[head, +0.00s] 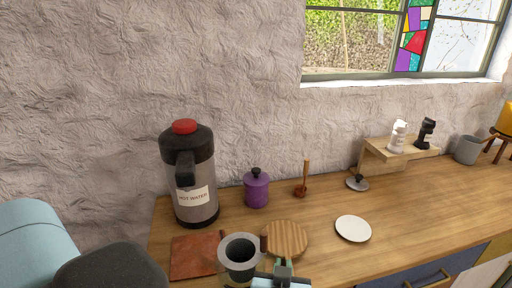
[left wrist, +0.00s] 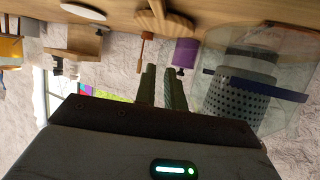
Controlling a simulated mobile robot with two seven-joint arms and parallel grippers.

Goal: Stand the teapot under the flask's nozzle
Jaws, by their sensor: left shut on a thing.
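The flask (head: 196,207), grey with a black top, red button and HOT WATER label, stands at the back left of the counter. Its black nozzle (head: 185,168) points toward the front. The teapot (head: 240,256) is in front and to the right of it, with its open top and grey infuser showing. The wrist view shows its clear body and perforated infuser (left wrist: 238,97). My left gripper (head: 283,268) is shut on the teapot's handle side, at the front of the counter; the fingers (left wrist: 158,85) show in the wrist view. Whether the teapot touches the counter is unclear. My right gripper is out of view.
A red-brown mat (head: 195,256) lies in front of the flask, left of the teapot. A round wooden board (head: 287,238), purple jar (head: 256,188), wooden dipper (head: 302,188), grey lid (head: 357,183) and white plate (head: 353,229) stand or lie to the right.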

